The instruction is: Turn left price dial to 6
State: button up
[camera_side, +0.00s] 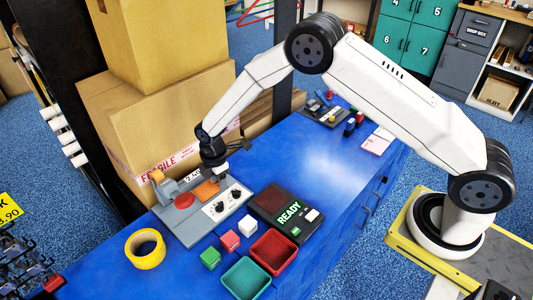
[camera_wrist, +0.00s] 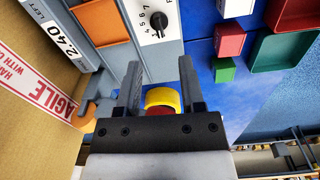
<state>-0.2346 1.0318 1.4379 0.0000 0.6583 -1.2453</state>
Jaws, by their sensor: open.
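The grey price machine (camera_side: 183,222) stands on the blue counter, with two dark dials on a white panel: one nearer the front (camera_side: 220,207) and one farther back (camera_side: 236,193). In the wrist view one dial (camera_wrist: 157,20) shows at the top, with numerals including 4, 5, 6 and 7 around it; I cannot tell its exact setting or which dial it is. A display (camera_wrist: 68,38) reads 2.40 LEFT. My gripper (camera_wrist: 159,66) is open and empty, apart from the dial. In the side view my gripper (camera_side: 236,147) is above the machine.
A yellow tape roll (camera_side: 145,248), green block (camera_side: 210,257), pink block (camera_side: 230,240) and white block (camera_side: 248,224) stand on the counter. A red tray (camera_side: 292,245), green tray (camera_side: 245,292) and READY terminal (camera_side: 268,199) are near. Cardboard boxes (camera_side: 140,110) rise behind the machine.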

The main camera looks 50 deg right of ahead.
aim_at(218, 204)
jog(key=shift+w+a+f+n, duration=0.15)
jog(key=shift+a+f+n, duration=0.1)
jog(key=shift+f, duration=0.2)
jog(key=shift+w+a+f+n, duration=0.1)
jog(key=shift+a+f+n, duration=0.15)
jog(key=shift+f, duration=0.15)
jog(key=shift+f, duration=0.1)
jog(key=shift+f, duration=3.75)
grip_shut()
